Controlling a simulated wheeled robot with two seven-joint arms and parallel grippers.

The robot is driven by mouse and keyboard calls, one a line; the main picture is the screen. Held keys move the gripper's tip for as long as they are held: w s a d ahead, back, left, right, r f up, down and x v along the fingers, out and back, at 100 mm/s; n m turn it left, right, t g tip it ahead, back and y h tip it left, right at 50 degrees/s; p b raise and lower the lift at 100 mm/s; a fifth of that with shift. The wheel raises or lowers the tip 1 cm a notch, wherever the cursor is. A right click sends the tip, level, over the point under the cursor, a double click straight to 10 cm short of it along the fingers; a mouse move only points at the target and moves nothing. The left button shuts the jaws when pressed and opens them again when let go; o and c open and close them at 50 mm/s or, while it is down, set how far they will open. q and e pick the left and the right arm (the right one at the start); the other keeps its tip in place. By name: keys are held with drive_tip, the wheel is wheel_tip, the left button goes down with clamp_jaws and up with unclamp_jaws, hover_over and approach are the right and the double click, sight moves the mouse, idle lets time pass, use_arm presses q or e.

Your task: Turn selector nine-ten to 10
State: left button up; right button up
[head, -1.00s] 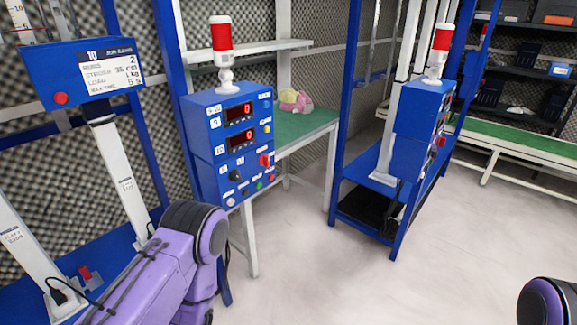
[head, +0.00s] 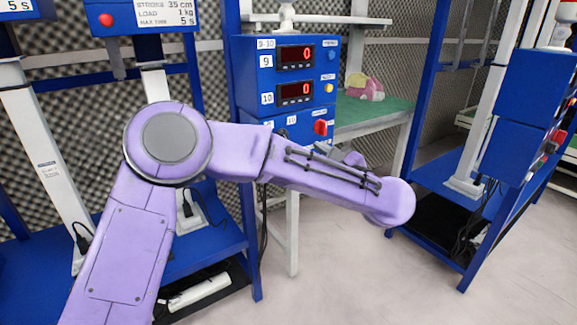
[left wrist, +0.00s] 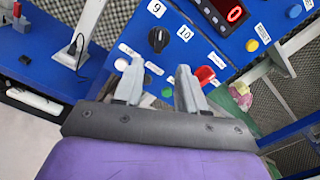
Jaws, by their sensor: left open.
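The blue control box (head: 262,88) with two red displays, each reading 0, stands at the centre of the head view. The selector nine-ten, a black round knob (left wrist: 158,38), shows in the left wrist view between labels "9" and "10". Which label it points to I cannot tell. In the head view my arm hides it. My left gripper (left wrist: 157,75) is open, its two grey fingers apart and empty, pointing at the panel just below the knob in the picture. My right gripper is not in view.
A red switch (left wrist: 205,75) sits close to the right finger, with small buttons around it. A green-topped table (head: 375,112) stands behind the box. Another blue control box (head: 530,95) is at the right. White posts with cables stand at the left.

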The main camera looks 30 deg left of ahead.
use_arm(q)
drive_tip(key=x, duration=1)
drive_tip(key=shift+a+n, duration=0.3)
clamp_jaws()
